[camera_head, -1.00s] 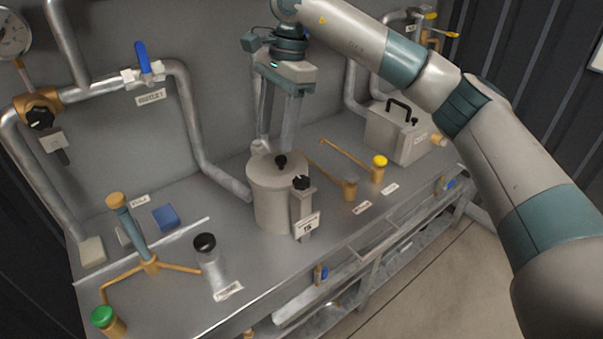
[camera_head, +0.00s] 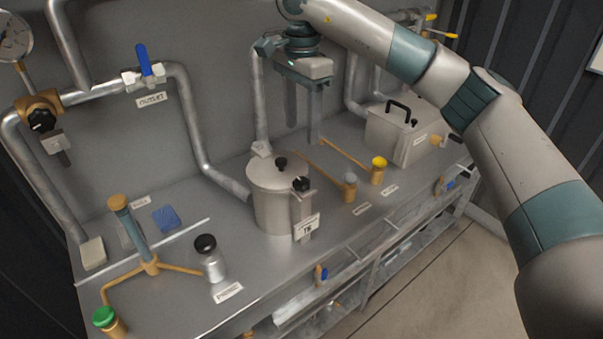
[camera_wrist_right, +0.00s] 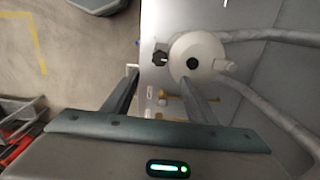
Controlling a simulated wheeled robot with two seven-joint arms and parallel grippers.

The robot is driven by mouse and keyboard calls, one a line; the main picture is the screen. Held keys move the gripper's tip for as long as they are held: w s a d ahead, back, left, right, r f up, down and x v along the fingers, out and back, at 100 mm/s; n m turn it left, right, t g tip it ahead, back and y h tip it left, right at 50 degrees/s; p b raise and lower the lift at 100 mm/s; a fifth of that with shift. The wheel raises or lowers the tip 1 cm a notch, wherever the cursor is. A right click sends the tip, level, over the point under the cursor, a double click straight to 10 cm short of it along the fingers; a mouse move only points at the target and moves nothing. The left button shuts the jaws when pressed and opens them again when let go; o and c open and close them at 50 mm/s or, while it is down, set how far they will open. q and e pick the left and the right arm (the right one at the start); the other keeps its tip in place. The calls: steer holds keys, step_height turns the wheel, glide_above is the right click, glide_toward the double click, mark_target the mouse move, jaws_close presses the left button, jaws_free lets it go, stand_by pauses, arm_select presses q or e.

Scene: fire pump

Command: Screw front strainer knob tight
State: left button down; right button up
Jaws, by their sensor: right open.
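The strainer is a pale cylindrical pot (camera_head: 270,205) with a flat lid, standing in the middle of the metal bench. Its front knob (camera_head: 301,184) is black and lobed, on a bracket at the pot's front right. A second black knob (camera_head: 281,163) sits on the lid. My right gripper (camera_head: 303,133) is open and empty, pointing down, apart from the knobs. In the right wrist view the front knob (camera_wrist_right: 160,57) shows just beyond and between the fingertips (camera_wrist_right: 160,74), with the lid (camera_wrist_right: 183,46) to its right. My left gripper is not in view.
A grey box (camera_head: 398,135) with a black handle stands to the right. A yellow-capped post (camera_head: 378,170) and a grey-capped post (camera_head: 349,188) are near the pot. A black-capped jar (camera_head: 211,262) and a brass three-armed stand (camera_head: 150,265) are at left. Pipes (camera_head: 187,115) run behind.

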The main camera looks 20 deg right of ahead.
mark_target(302, 181)
step_height(302, 181, down, 14)
steer(key=p, duration=0.4)
steer(key=shift+r+p, duration=0.2)
steer(key=shift+p, duration=0.1)
steer(key=shift+f, duration=0.55)
steer(key=shift+c, duration=0.6)
steer(key=c, duration=0.9)
